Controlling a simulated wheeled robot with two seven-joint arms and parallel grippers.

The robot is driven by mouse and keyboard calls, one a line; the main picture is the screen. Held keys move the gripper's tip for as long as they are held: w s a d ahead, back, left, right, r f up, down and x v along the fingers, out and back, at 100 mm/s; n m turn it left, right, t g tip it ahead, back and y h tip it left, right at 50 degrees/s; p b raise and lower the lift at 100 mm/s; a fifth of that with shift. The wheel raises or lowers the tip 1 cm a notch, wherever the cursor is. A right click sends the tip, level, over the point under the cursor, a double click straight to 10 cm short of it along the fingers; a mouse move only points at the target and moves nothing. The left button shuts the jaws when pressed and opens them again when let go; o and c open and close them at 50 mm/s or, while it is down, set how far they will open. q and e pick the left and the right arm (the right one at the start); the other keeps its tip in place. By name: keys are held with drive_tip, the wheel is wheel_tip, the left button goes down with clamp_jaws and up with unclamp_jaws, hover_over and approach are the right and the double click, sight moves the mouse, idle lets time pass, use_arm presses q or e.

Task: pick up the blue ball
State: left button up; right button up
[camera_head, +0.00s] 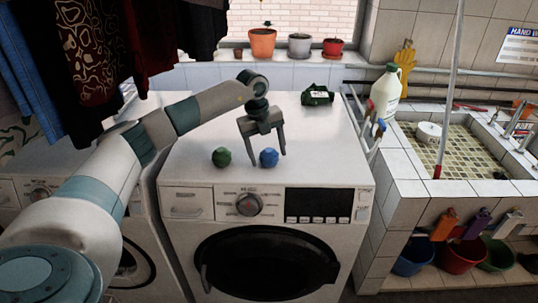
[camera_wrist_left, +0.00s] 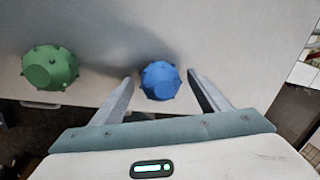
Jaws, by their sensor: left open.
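The blue ball (camera_head: 269,157) is small and knobbly and rests on top of the white washing machine (camera_head: 310,135), near its front edge. My left gripper (camera_head: 268,160) is open and points down over the ball. In the left wrist view the blue ball (camera_wrist_left: 160,80) lies between and just beyond the two open fingertips (camera_wrist_left: 158,80), with a gap on each side. I cannot tell how far the tips are above the machine top. A green knobbly ball (camera_head: 221,157) sits to the left, outside the fingers; it also shows in the left wrist view (camera_wrist_left: 50,68). My right gripper is not in view.
A dark green packet (camera_head: 317,95) lies farther back on the machine. A white jug (camera_head: 385,90) stands at the right by the tiled sink (camera_head: 450,150). Pots (camera_head: 262,42) line the sill behind. Clothes (camera_head: 90,50) hang at upper left. The machine top right of the ball is clear.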

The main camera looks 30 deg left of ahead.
sight(269, 149)
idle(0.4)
use_arm(q)
drive_tip(key=c, duration=1.1)
drive_tip(key=shift+c, duration=0.2)
drive_tip(key=shift+r, duration=0.15)
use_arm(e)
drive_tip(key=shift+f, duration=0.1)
